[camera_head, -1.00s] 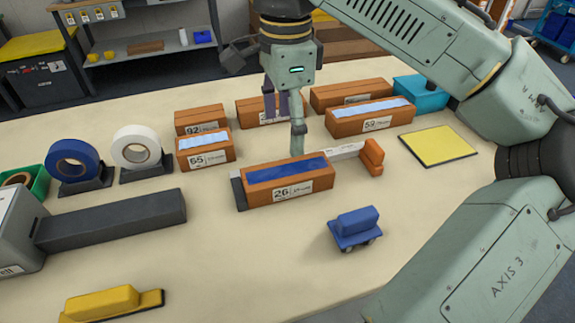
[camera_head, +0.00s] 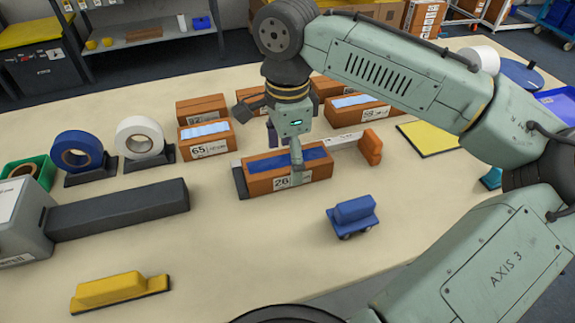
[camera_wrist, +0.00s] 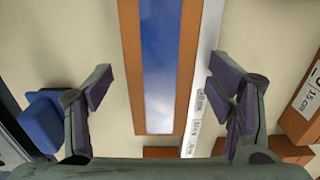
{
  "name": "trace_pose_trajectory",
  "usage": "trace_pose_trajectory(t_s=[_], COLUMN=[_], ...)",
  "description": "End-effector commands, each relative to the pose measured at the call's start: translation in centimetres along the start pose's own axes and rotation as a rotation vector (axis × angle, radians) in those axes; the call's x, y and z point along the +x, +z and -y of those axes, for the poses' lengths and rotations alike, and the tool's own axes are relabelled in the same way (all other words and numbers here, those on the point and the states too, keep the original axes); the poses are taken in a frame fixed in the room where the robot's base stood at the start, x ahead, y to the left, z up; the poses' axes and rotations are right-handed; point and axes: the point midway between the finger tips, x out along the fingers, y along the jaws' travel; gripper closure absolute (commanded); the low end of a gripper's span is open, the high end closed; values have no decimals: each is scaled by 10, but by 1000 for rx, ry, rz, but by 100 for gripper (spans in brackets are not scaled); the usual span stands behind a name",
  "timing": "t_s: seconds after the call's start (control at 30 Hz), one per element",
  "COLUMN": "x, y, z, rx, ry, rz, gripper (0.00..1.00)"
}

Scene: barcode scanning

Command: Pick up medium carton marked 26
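The medium carton marked 26 (camera_head: 318,172) is an orange-brown box with a blue strip along its top. It lies on the table, and its numbered label faces the front. In the wrist view the carton (camera_wrist: 130,50) runs lengthwise between my fingers. My gripper (camera_head: 285,156) is over the carton, pointing down, with one finger in front of its near face and the other toward its far side. In the wrist view my gripper (camera_wrist: 163,92) is open, with gaps between both fingers and the carton. The far fingertip is partly hidden in the head view.
A white measuring bar (camera_head: 346,141) with an orange block (camera_head: 371,148) lies right behind the carton. Carton 65 (camera_head: 206,139) and others stand behind. A blue wheeled block (camera_head: 354,214) is in front to the right. A dark grey bar (camera_head: 118,208) lies left.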

Motion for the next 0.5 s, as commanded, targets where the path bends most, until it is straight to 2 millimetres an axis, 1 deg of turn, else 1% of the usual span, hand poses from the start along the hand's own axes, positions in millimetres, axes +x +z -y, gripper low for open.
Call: trace_pose_trajectory(t_s=[0.03,0.07,0.5], x=[0,0,0], y=[0,0,0], z=[0,0,0], rx=[0,0,0], ry=[0,0,0], rz=[0,0,0], gripper=[28,30,60])
